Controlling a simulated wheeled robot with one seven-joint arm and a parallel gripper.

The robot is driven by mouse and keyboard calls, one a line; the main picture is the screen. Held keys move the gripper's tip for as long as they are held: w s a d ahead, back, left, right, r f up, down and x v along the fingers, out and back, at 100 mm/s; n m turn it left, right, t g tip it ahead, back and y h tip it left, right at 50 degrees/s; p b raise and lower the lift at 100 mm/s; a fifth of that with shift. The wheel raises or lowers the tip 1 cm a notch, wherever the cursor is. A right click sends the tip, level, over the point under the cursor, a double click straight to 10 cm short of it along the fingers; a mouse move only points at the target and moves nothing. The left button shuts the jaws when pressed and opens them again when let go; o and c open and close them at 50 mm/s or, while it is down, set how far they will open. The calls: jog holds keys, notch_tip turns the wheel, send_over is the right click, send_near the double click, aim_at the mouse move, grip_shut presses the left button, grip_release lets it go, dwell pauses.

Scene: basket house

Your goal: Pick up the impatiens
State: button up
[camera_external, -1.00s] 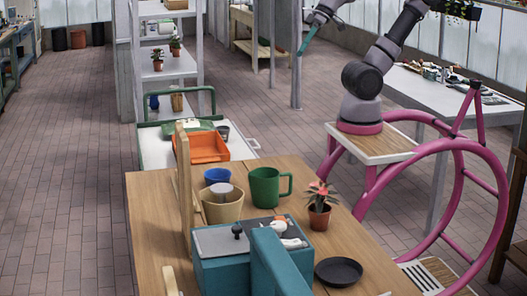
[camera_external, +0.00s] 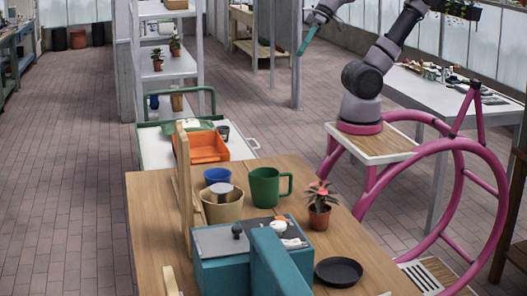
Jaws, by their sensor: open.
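The impatiens (camera_external: 320,204) stands upright on the wooden table (camera_external: 152,233), a small plant with a pinkish-red top and dark leaves in a terracotta pot. It is to the right of the green mug and behind the black saucer. My gripper (camera_external: 304,42) is high up at the top of the picture, beyond the table and well away from the plant. It is open and small in this view, with nothing seen between its fingers.
A green mug (camera_external: 265,187), a tan pot (camera_external: 221,208), a blue pot (camera_external: 217,176) and a teal box (camera_external: 222,272) crowd the plant's left. A black saucer (camera_external: 338,272) lies in front. An orange tray (camera_external: 208,148) sits on a cart behind.

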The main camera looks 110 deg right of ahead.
dwell(0.4)
jog(key=w+a+f+n+y, duration=0.1)
jog(key=w+a+f, duration=0.25)
jog(key=w, duration=0.25)
jog(key=w+a+f+n, duration=0.1)
jog(key=w+a+f, duration=0.2)
jog(key=w+a, duration=0.25)
jog(key=w+a+f+n+t+y, duration=0.1)
jog(key=w+a+f, duration=0.25)
jog(key=a, duration=0.25)
jog(key=w+a+f+n+t, duration=0.1)
jog(key=w+a+f+n, duration=0.1)
jog(key=a+f, duration=0.35)
jog(key=n+y, duration=0.6)
jog(key=n, duration=0.2)
send_near(315, 221)
jog(key=s, duration=0.1)
jog(key=s+d, duration=0.2)
jog(key=shift+r+t, duration=0.3)
jog(key=shift+r, duration=0.05)
jog(key=x, duration=0.4)
jog(key=shift+w+a, duration=0.15)
jog(key=x, duration=0.6)
jog(key=shift+w, duration=0.15)
jog(key=c, duration=1.3)
